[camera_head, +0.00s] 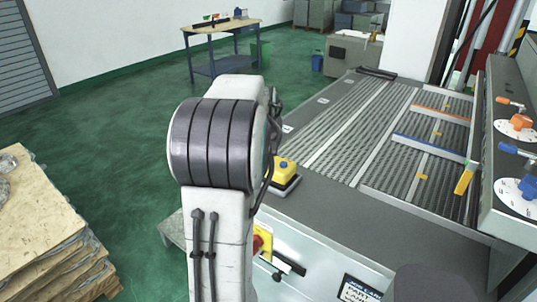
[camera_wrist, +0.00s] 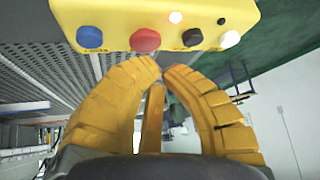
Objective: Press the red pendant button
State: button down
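The yellow pendant (camera_wrist: 112,14) crosses the top of the wrist view. Its face carries a blue button (camera_wrist: 90,37), the red button (camera_wrist: 145,40), a black button (camera_wrist: 192,38) and a white button (camera_wrist: 229,39). A small lit lamp (camera_wrist: 175,17) is on it too. My gripper (camera_wrist: 160,68) has orange ribbed fingers with tips drawn together and nothing between them. The tips appear just below the red button, slightly to its right; contact cannot be told. In the head view my arm hides the gripper.
A large grey machine bed (camera_head: 350,130) with slatted rails fills the right. A red knob (camera_head: 257,243) on a yellow plate is on its front. Stacked boards (camera_head: 40,225) stand at the left. A workbench (camera_head: 222,38) is at the back. Green floor lies open between.

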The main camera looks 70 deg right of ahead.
jog(key=shift+r, duration=0.15)
jog(key=shift+r+p, duration=1.9)
jog(key=shift+r, duration=0.5)
jog(key=a+f+y, duration=0.1)
jog(key=a+f, duration=0.1)
jog(key=a, duration=0.1)
jog(key=s+a+f+y, duration=0.1)
jog(key=a+f, duration=0.1)
jog(key=f, duration=0.1)
jog(key=s+a+f+y, duration=0.1)
jog(key=a+f, duration=0.2)
jog(key=shift+a+g+y, duration=0.35)
jog(key=shift+g+y, duration=0.05)
jog(key=w+a+r+n+t+y, duration=0.1)
jog(key=w+a+n, duration=0.2)
jog(key=a, duration=1)
jog(key=w+a+r+n+t+y, duration=0.1)
jog(key=a+n, duration=0.6)
jog(key=a, duration=0.7)
jog(key=w+a+r+n+t+y, duration=0.1)
jog(key=w+a+n, duration=0.3)
jog(key=a, duration=0.9)
jog(key=shift+w+a+r+n+t, duration=0.4)
jog(key=shift+r+n, duration=0.15)
jog(key=shift+n, duration=0.25)
